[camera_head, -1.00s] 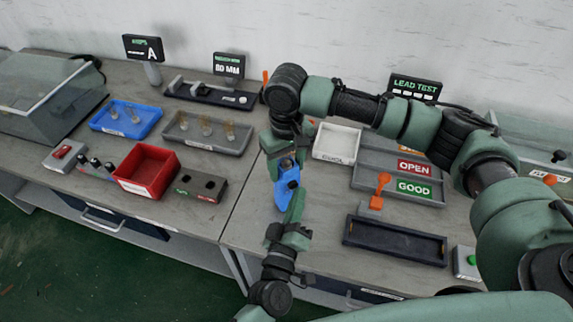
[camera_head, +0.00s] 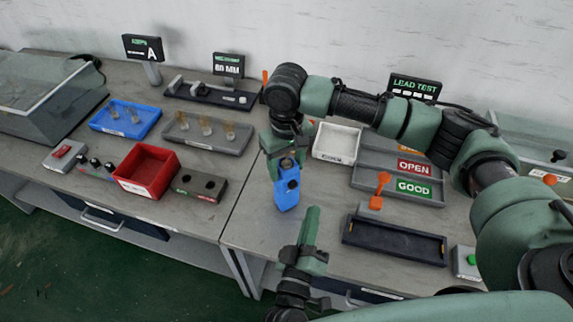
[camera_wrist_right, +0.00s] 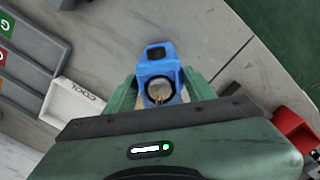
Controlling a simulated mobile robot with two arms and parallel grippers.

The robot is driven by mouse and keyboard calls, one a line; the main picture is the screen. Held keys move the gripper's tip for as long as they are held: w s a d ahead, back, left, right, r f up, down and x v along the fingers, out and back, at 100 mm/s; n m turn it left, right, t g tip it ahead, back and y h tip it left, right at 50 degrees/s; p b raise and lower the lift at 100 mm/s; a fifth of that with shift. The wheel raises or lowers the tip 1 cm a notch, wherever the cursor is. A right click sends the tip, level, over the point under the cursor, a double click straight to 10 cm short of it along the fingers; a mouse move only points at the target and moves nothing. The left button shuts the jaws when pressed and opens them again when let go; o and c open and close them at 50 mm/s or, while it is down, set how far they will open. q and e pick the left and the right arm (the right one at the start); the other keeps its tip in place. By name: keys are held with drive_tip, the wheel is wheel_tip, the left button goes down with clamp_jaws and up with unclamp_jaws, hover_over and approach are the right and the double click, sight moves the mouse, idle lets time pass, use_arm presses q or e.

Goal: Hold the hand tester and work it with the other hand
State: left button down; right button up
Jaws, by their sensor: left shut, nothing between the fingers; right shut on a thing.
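The hand tester is a blue block (camera_head: 287,192) with a dark round part on its face. My right gripper (camera_head: 284,160) is shut on it and holds it above the table near the front edge. In the right wrist view the blue tester (camera_wrist_right: 158,66) sits between the two green fingers, with a dark button-like part on top and a black ring around a small brass-coloured piece. My left gripper (camera_head: 310,228) is shut and empty, below and to the right of the tester, apart from it. Its fingers point up in the picture.
A dark tray (camera_head: 394,256) lies right of my left gripper. Behind it are the GOOD and OPEN bins (camera_head: 447,203), an orange-handled piece (camera_head: 377,203) and a white bin (camera_head: 318,150). A red bin (camera_head: 122,183) and a grey block with holes (camera_head: 215,201) stand left.

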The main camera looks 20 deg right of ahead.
drive_tip(key=o, duration=1.4)
drive_tip(key=shift+o, duration=0.2)
wheel_tip(320, 180, up, 12)
drive_tip(key=shift+r, duration=0.1)
